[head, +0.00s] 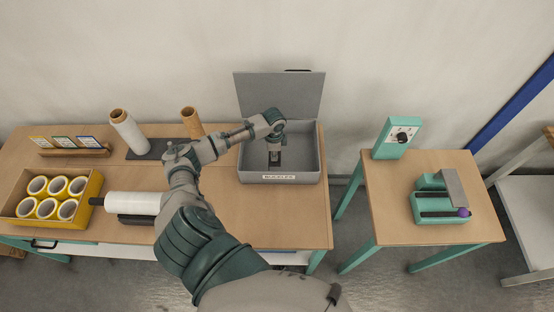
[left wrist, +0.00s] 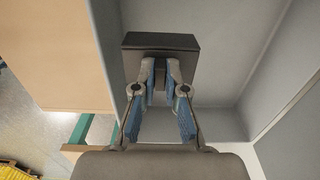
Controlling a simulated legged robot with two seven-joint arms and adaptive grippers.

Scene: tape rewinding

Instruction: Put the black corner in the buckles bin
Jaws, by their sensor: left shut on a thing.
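The black corner (left wrist: 160,41) is a dark, flat-faced piece at the fingertips of my left gripper (left wrist: 160,70) in the left wrist view. The fingers are closed on it. In the head view my left gripper (head: 275,148) points down inside the open grey bin (head: 243,163), with the dark piece (head: 275,159) below it. The bin has a raised lid (head: 280,93) and a small front label (head: 279,177), too blurred to read surely. I cannot tell whether the piece touches the bin floor. My right gripper is out of view.
The bin stands at the right end of the wooden table (head: 290,220). A yellow box of tape rolls (head: 93,187), a white roll (head: 132,204) and upright rolls (head: 128,130) are to the left. A side table (head: 390,205) holds a teal device (head: 440,207).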

